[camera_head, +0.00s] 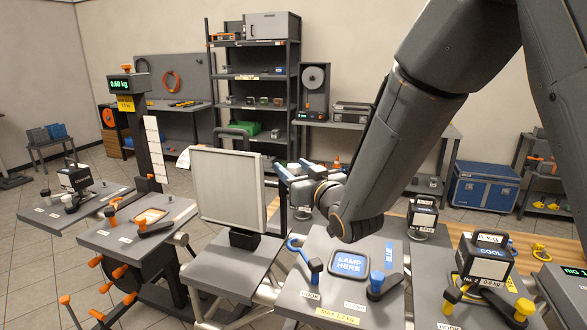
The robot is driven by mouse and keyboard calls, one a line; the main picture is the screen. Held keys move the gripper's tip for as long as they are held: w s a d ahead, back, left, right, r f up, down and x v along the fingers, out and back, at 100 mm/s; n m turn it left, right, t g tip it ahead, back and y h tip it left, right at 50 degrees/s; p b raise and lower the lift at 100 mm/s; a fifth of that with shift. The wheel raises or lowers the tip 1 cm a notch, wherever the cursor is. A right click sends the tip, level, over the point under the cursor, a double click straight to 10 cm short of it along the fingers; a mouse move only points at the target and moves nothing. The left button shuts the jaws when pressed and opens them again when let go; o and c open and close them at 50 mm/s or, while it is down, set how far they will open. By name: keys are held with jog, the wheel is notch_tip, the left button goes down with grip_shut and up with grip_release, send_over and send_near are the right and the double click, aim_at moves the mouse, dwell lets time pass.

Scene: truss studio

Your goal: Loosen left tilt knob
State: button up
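A square white lamp panel (228,187) in a grey frame stands upright on a black bracket (244,238) over a grey plate. My gripper (287,178) is at the panel's right side, at the end of my arm reaching in from the upper right. The wrist blocks much of the view of its fingers, and I cannot tell whether they are apart or touch anything. No knob on the panel can be made out for sure, left or right. Several orange knobs (118,271) show on the stand at the lower left.
A grey tray with a "LAMP HERE" pad (349,264) and blue knobs (377,281) lies right of the panel. A scale post (148,150) rises at left; shelves (255,75) stand behind.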

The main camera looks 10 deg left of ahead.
jog(key=c, duration=1)
